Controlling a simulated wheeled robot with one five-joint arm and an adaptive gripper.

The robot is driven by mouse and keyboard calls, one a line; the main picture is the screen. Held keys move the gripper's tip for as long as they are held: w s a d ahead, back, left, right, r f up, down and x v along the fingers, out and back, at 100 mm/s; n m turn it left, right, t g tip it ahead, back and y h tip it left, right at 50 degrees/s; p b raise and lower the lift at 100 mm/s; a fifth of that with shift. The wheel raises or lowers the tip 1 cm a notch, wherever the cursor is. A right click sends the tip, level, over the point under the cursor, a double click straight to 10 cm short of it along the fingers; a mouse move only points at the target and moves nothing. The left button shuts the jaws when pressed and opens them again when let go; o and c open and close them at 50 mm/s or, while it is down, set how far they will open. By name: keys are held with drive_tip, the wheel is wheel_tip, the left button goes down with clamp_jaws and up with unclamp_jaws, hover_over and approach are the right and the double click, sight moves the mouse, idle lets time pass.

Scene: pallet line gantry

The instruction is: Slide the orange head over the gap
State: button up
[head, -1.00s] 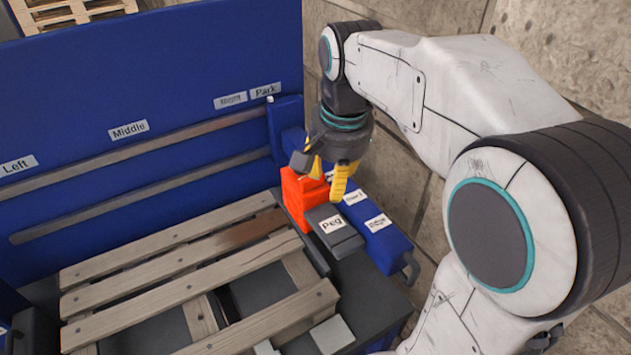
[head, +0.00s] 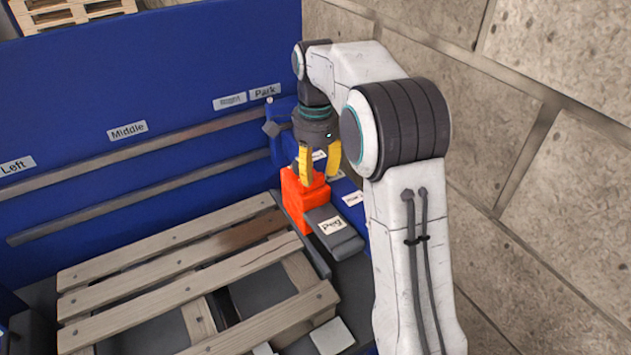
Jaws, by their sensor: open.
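The orange head (head: 299,203) stands at the right end of the rails, near the Park label (head: 264,91). A dark grey block labelled Peg (head: 335,229) sits against its front right side. My gripper (head: 319,178) points down at the top of the orange head, its yellow fingers open. One finger is in front of the head's top; I cannot tell whether it touches. A pallet (head: 165,285) of wooden slats lies left of the head, with dark gaps between its slats.
A blue back panel (head: 60,95) carries Left, Middle, Right and Park labels above two horizontal rails (head: 150,158). Blue labelled parts (head: 352,200) stand right of the head, partly behind my arm. A stone wall (head: 540,120) closes the right side.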

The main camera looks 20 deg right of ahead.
sight(316, 178)
drive_tip(key=shift+f, duration=1.85)
drive_tip(key=shift+o, duration=0.3)
clamp_jaws()
